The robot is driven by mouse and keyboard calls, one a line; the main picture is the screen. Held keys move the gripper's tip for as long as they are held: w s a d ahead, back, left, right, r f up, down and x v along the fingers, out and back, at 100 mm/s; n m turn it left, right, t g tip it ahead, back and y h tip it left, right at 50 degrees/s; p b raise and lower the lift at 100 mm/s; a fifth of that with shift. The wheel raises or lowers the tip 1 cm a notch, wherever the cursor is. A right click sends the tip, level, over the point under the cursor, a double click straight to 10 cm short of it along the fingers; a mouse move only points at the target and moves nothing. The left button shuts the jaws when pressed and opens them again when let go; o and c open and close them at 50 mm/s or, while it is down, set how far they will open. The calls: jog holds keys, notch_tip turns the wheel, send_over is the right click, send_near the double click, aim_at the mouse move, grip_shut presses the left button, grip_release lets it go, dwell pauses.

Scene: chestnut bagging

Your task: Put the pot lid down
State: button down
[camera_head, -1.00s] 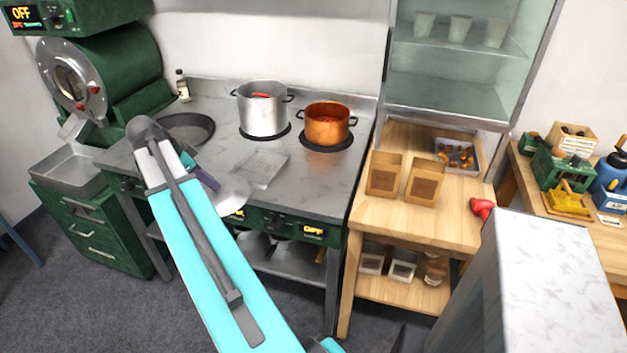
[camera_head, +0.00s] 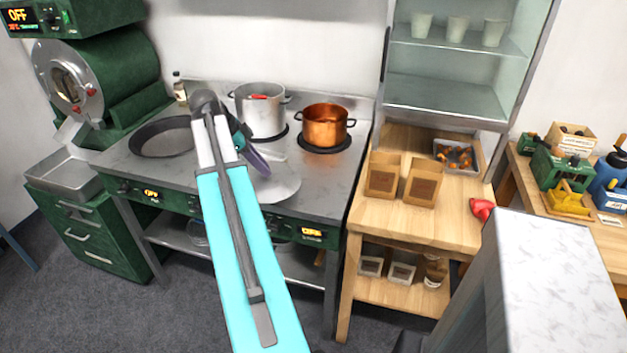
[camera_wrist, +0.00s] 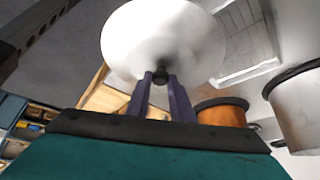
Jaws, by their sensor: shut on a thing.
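The pot lid is a round pale metal disc with a dark knob. In the head view the lid (camera_head: 276,183) is over the stove's front part, partly hidden behind my arm. In the wrist view the lid (camera_wrist: 165,38) fills the upper middle, and my gripper (camera_wrist: 160,82) is shut on its knob. In the head view my gripper (camera_head: 257,162) shows as dark purple fingers beside my arm. I cannot tell whether the lid touches the stove top.
The silver pot (camera_head: 262,113) and the copper pot (camera_head: 325,127) stand on the rear burners, both uncovered. A dark pan (camera_head: 160,140) is at the left. A wooden table (camera_head: 430,220) with two paper bags (camera_head: 384,178) is at the right.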

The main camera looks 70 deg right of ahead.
jog(key=shift+s+d, duration=0.1)
jog(key=s+d+f+p, duration=0.1)
jog(key=s+d+p, duration=0.2)
jog(key=s+d, duration=0.7)
jog(key=shift+s+d+f+p, duration=0.25)
jog(key=shift+s+d+p, duration=0.15)
jog(key=shift+d, duration=0.35)
jog(key=shift+f+p, duration=0.65)
jog(key=shift+f, duration=1.1)
jog(key=shift+f, duration=0.15)
jog(key=c, duration=1.6)
grip_release()
jog(key=shift+o, duration=0.2)
jog(key=shift+r, duration=0.2)
